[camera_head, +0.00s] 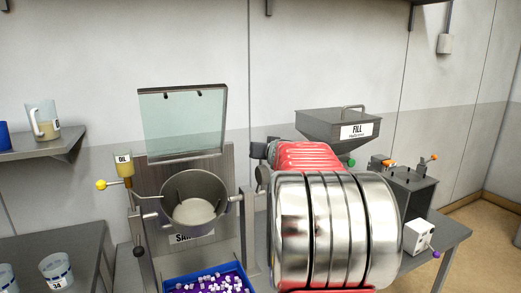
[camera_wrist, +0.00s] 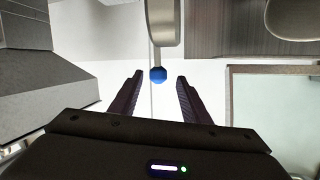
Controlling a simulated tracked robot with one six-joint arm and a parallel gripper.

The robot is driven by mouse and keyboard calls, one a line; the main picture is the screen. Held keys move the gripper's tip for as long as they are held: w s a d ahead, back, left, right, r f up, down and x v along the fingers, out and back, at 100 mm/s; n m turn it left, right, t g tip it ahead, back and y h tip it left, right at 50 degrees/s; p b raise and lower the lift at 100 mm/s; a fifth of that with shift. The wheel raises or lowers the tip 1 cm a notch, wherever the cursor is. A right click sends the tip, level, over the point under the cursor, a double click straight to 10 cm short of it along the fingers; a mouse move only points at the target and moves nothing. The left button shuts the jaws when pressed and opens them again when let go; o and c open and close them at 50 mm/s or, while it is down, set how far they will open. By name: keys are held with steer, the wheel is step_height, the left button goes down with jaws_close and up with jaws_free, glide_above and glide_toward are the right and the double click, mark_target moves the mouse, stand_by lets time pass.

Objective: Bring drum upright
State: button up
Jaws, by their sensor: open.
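The drum (camera_head: 195,203) is a grey metal bowl in a stand at centre left in the head view. Its open mouth is tipped toward me, and its inside shows. A lever with a yellow ball (camera_head: 101,185) reaches out at its left, and a dark knob (camera_head: 138,251) hangs lower down. In the wrist view my gripper (camera_wrist: 160,76) is open, with nothing held. A blue ball (camera_wrist: 158,74) on a thin rod appears between its fingertips; whether it lies within their reach is unclear. In the head view my arm hides the gripper.
A blue tray (camera_head: 247,274) of purple and white pieces sits below the drum. A glass panel (camera_head: 183,122) stands above it. The FILL hopper (camera_head: 340,127) stands to the right, near a dark box (camera_head: 408,190) with levers. Cups stand on the left shelf and table.

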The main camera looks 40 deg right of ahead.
steer(key=v, duration=0.8)
steer(key=shift+f, duration=0.1)
steer(key=shift+c, duration=0.5)
